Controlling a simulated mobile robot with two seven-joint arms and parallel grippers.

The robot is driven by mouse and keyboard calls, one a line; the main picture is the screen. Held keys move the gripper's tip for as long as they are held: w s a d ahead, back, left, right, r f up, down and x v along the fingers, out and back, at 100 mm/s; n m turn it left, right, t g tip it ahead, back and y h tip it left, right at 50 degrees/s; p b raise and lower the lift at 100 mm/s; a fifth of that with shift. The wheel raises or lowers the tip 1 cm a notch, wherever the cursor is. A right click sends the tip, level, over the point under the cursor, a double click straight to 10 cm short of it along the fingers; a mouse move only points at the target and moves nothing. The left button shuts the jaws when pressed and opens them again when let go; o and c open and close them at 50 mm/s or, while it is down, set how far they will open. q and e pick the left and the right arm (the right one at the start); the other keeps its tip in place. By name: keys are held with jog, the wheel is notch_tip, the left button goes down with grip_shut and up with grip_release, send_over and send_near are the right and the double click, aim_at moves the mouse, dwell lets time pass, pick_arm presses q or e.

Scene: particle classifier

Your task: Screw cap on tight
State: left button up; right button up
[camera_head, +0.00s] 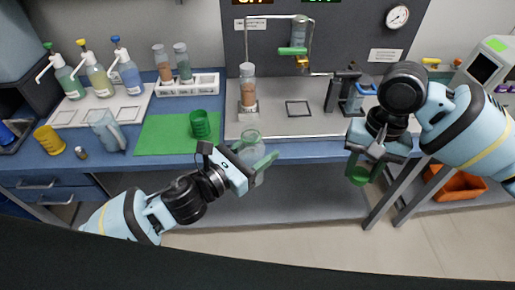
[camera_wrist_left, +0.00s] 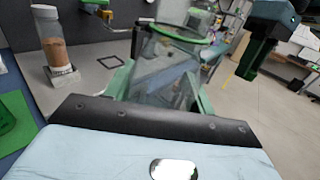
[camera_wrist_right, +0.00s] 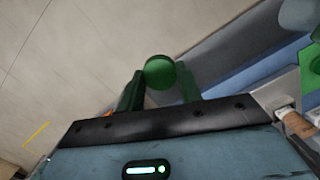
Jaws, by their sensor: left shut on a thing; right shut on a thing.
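My left gripper (camera_head: 262,165) is shut on a clear jar (camera_head: 251,138), held upright in front of the bench edge. In the left wrist view the jar (camera_wrist_left: 160,75) stands between the green fingers, and a green ring shows at its top. My right gripper (camera_head: 367,160) is shut on a green cap (camera_head: 358,176), off to the right of the jar and apart from it. In the right wrist view the round cap (camera_wrist_right: 160,72) sits between the fingertips. The right gripper also shows at the upper right of the left wrist view (camera_wrist_left: 258,55).
A green cup (camera_head: 200,124) stands on a green mat (camera_head: 160,143). A clear pitcher (camera_head: 107,131), a yellow cup (camera_head: 49,140) and pump bottles (camera_head: 98,82) are at left. A filled jar (camera_head: 248,92) and a stand are behind. The space between the grippers is clear.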

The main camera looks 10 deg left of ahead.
jog(key=w+a+r+m, duration=0.3)
jog(key=a+r+m, duration=0.4)
jog(key=a, duration=0.5)
notch_tip(320, 180, up, 8)
jog(key=r+m, duration=0.1)
jog(key=m, duration=0.4)
send_over(250, 135)
jog(key=shift+w+d+f+t+y, duration=0.1)
jog(key=shift+d+f+t+y, duration=0.15)
jog(key=shift+t+y, duration=0.15)
jog(key=shift+f, duration=0.15)
jog(key=shift+f, duration=1.9)
jog(key=shift+f, duration=0.1)
jog(key=shift+f, duration=0.9)
jog(key=shift+f, duration=0.5)
